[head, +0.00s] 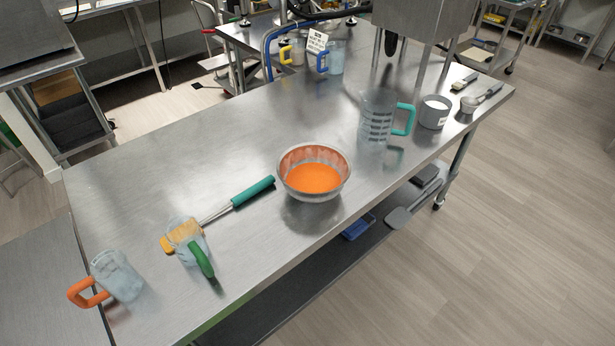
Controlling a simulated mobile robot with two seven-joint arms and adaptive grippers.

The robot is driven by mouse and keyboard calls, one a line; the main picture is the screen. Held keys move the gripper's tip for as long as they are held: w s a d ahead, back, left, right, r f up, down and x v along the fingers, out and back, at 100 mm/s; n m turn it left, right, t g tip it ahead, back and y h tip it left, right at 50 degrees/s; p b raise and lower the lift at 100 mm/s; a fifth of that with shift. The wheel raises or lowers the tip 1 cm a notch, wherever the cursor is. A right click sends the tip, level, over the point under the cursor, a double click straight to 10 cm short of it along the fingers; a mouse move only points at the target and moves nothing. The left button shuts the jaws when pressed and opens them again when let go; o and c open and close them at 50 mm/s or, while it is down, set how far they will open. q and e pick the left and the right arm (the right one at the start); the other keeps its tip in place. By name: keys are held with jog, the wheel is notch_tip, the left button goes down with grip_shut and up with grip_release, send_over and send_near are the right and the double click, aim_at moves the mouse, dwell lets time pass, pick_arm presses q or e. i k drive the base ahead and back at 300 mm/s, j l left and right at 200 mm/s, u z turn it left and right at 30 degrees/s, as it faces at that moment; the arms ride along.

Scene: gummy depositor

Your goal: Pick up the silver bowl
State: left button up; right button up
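The silver bowl (315,196) stands upright near the front edge of the steel table, about the middle of its length. It holds a bright orange filling, and orange residue coats part of its inner wall. Nothing touches the bowl. Neither of my grippers shows in the head view.
The steel table (225,150) is clear behind the bowl. A teal-handled spatula (252,193) lies left of it, beside a green-handled jug (186,240). An orange-handled jug (118,275) stands far left. A teal-handled jug (376,120) and grey tub (434,113) stand right.

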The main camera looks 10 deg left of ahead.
aim_at(310, 172)
jog(key=i+l+u, duration=0.15)
jog(key=l+u, duration=0.3)
jog(key=i+l+u, duration=0.15)
jog(key=l+u, duration=0.2)
jog(key=u, duration=0.15)
jog(key=l+u, duration=0.45)
